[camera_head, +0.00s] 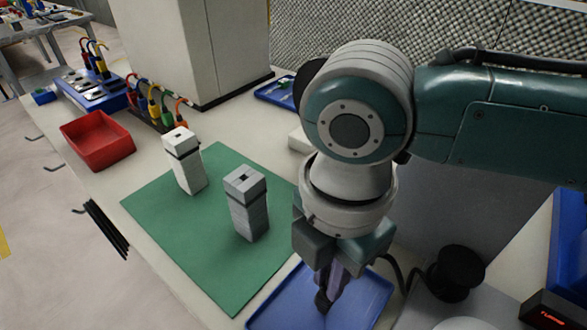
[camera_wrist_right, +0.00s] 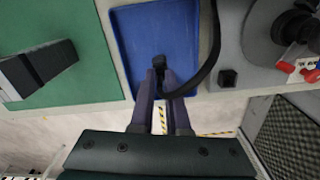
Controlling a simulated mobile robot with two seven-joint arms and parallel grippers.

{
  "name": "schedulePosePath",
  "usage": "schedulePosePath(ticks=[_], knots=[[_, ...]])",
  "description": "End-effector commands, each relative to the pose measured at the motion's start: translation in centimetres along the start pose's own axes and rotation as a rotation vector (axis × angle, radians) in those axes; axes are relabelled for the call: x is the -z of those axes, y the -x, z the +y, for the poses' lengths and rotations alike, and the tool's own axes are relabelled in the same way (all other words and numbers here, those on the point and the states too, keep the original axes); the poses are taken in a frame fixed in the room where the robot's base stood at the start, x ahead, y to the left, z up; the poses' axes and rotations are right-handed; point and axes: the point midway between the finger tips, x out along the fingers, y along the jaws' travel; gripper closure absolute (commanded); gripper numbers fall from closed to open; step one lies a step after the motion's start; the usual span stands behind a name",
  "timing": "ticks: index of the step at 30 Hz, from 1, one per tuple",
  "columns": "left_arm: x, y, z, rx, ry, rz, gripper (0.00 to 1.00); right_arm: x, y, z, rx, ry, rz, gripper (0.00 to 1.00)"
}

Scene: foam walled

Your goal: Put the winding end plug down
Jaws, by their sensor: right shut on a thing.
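The winding end plug, a small dark piece, is between the fingertips of my right gripper (camera_head: 329,284). The plug shows at the tips in the head view (camera_head: 322,302) and in the right wrist view (camera_wrist_right: 158,62). The right gripper is shut on it, pointing down over the blue tray (camera_head: 374,301). The tray's blue floor also shows in the right wrist view (camera_wrist_right: 135,30). I cannot tell whether the plug touches the tray. My left gripper is out of view.
Two grey block towers (camera_head: 248,208) (camera_head: 187,165) stand on a green mat (camera_head: 218,270) left of the tray. A red bin (camera_head: 97,140) is farther left. A black cable (camera_wrist_right: 208,62) curves close beside the gripper. A black spool-like thing (camera_head: 458,272) stands right of the tray.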

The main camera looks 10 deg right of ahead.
Motion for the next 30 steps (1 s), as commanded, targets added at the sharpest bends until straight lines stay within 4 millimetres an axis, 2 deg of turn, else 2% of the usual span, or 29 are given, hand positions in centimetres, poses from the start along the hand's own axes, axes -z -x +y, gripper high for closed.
schedulePosePath(ticks=[10, 11, 18, 26, 30], knots=[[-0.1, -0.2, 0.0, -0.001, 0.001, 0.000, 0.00, 0.0, -0.4, 0.0, 0.000, 0.000, 0.000, 1.00], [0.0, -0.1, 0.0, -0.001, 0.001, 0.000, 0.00, 0.0, -0.3, 0.0, 0.000, 0.000, 0.000, 0.84], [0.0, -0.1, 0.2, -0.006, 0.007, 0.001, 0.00, 0.0, -0.3, 0.0, 0.000, 0.000, 0.000, 0.57], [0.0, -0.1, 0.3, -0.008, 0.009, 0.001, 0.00, 0.0, -0.2, 0.0, -0.001, 0.000, 0.000, 0.56], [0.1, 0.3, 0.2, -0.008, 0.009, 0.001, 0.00, 0.0, 1.0, 0.1, -0.003, 0.000, 0.001, 0.56]])
